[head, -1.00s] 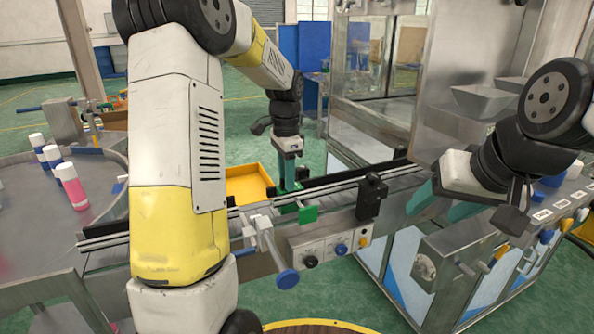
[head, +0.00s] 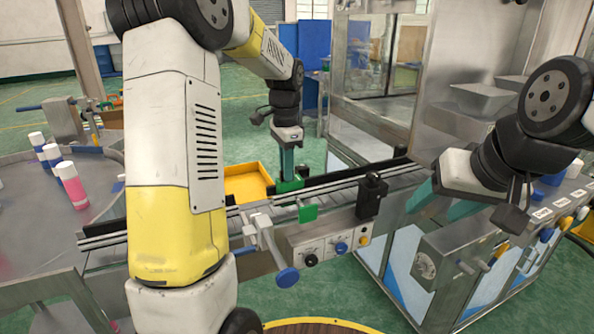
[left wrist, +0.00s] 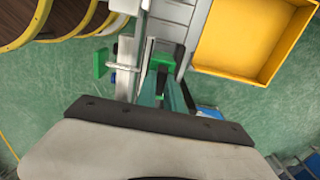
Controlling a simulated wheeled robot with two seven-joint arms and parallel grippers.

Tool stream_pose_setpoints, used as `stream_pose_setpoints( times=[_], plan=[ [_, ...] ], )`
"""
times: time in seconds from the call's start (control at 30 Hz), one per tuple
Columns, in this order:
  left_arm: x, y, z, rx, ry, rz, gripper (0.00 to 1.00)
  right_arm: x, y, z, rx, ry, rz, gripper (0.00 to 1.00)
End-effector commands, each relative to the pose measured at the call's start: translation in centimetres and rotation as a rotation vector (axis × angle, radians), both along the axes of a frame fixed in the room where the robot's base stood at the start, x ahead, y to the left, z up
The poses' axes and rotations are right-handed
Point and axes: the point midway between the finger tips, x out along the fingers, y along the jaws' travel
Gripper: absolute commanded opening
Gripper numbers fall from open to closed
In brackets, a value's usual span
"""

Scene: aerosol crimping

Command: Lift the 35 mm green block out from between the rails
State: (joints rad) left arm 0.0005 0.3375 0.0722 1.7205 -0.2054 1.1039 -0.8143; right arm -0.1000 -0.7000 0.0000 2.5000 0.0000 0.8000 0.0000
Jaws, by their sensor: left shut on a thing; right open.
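The green block (head: 290,186) is in the head view at the lower end of my left gripper (head: 287,175). My left gripper points down and is shut on it. The block appears at about the height of the rails' top edge; whether it is fully clear of the rails (head: 338,186) I cannot tell. In the left wrist view, the teal fingers (left wrist: 162,90) reach toward the rails, and a bit of green shows (left wrist: 163,57) near their tips. My right gripper (head: 432,197) is open and empty, at the right end of the conveyor.
A black sensor block (head: 371,196) stands on the rail to the right. A yellow tray (head: 246,185) lies behind the conveyor. White-capped bottles (head: 71,184) stand on the round table at left.

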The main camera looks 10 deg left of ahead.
Motion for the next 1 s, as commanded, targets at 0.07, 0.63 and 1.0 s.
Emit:
stream_pose_setpoints(
  times=[0.07,0.63,1.0],
  plan=[
    [0.1,0.0,0.6,0.000,-0.004,0.000,0.00,0.0,0.0,0.0,0.000,0.000,0.000,0.58],
    [0.1,0.0,4.0,0.000,-0.004,0.000,0.00,0.0,0.0,0.0,0.000,0.000,0.000,0.58],
    [0.1,0.0,6.2,0.000,-0.004,0.000,0.00,0.0,0.0,0.0,0.000,0.000,0.000,0.58]
  ],
)
